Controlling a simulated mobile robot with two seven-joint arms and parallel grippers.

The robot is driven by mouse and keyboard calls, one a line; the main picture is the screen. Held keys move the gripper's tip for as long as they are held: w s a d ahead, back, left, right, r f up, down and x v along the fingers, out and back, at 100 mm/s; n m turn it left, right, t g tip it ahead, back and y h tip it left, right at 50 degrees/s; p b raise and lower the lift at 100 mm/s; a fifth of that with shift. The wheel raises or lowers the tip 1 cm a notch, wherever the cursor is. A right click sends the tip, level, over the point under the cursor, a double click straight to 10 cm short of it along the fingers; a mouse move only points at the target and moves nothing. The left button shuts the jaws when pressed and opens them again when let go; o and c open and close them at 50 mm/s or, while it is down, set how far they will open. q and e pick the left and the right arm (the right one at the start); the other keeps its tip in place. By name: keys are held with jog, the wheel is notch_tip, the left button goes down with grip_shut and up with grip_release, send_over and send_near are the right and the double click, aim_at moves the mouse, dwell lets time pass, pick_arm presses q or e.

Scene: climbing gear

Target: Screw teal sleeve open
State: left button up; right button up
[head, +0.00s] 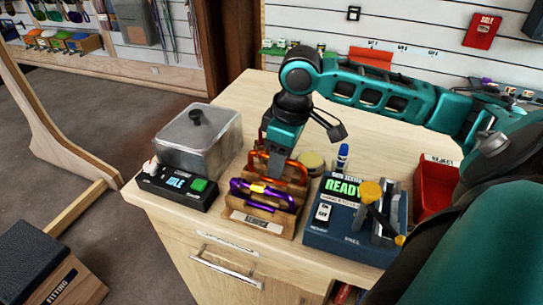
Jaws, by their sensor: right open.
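A wooden rack (240,219) stands on the counter and holds carabiners. A purple carabiner with a yellow sleeve (259,188) lies at its front. Behind it is an orange carabiner (295,168), partly covered by my right gripper. I cannot make out a teal sleeve; that part of the rack is hidden behind the gripper. My right gripper (276,168) points down over the rear of the rack, at the orange carabiner. It is open; I cannot tell whether it touches anything. My left gripper is not in view.
Left of the rack are a grey lidded box (200,143) and a black panel (175,186) reading "IDLE". Right are a blue tester (345,240) reading "READY", a blue marker (342,156) and a red reject bin (435,188). The counter behind is mostly clear.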

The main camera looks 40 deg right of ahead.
jog(key=shift+w+d, duration=0.1)
jog(key=shift+d, duration=0.1)
jog(key=shift+r, duration=0.15)
jog(key=shift+r, duration=1.3)
jog(key=shift+a, duration=0.15)
jog(key=shift+s+a, duration=0.3)
jog(key=shift+a, duration=0.15)
jog(key=shift+f, duration=0.1)
jog(key=shift+f, duration=1.35)
